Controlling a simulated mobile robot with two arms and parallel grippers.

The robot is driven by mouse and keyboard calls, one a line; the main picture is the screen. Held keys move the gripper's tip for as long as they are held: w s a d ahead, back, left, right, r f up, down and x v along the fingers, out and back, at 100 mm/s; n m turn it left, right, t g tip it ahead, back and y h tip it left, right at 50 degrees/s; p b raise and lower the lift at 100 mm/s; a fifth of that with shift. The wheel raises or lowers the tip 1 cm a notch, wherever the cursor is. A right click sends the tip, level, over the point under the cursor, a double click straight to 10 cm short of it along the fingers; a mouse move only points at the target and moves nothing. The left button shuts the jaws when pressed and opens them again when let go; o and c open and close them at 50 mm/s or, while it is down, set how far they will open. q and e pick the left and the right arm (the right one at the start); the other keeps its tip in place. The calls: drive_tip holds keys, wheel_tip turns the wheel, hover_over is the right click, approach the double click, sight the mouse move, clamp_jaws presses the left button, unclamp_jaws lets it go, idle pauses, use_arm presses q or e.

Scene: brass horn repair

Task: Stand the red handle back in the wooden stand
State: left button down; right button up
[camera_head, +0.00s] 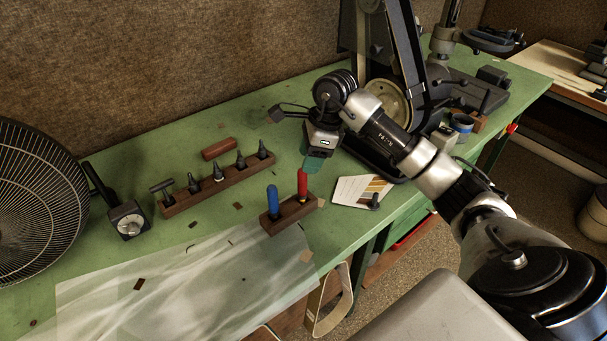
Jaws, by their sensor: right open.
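The red handle (302,183) stands upright at the right end of the small wooden stand (291,214) on the green bench. A blue handle (273,200) stands at the stand's left end. My right gripper (314,164) is open, pointing down just above and behind the red handle, with green at its fingertips. It looks apart from the handle, though the exact gap is hard to judge. Nothing shows between its fingers. My left gripper is not in view.
A longer wooden rack (217,183) with several dark tools lies to the left, with a brown block (219,149) behind it. A colour card (358,191) lies right of the stand. A belt machine (390,100) stands behind my arm. A clear sheet (190,290) covers the front.

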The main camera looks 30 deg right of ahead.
drive_tip(key=v, duration=0.5)
drive_tip(key=shift+b, duration=0.3)
